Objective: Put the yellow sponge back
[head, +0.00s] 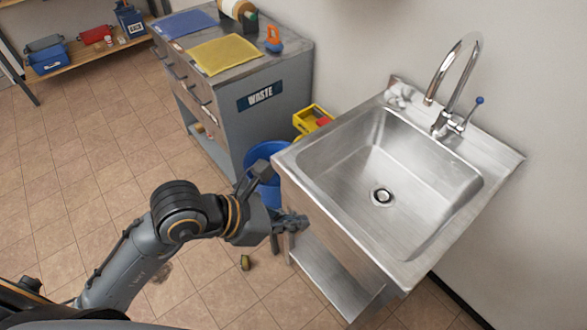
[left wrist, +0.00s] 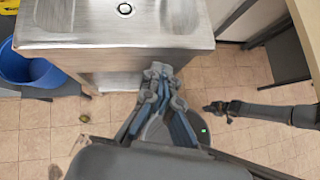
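A small yellow sponge (head: 245,262) with a dark side lies on the tiled floor, in front of the sink stand. It also shows in the left wrist view (left wrist: 84,118), small, on the floor at left. My left gripper (head: 300,222) is beside the front of the sink stand, above and to the right of the sponge in the head view, and apart from it. In the left wrist view its fingertips (left wrist: 158,72) meet, with nothing seen between them. My right gripper (left wrist: 214,108) shows only in the left wrist view, too small to read its fingers.
The steel sink (head: 382,195) is empty, with a tap (head: 455,85) behind. A blue bin (head: 265,160) and yellow crate (head: 311,119) stand between it and the waste cabinet (head: 275,105), which bears yellow (head: 224,54) and blue mats.

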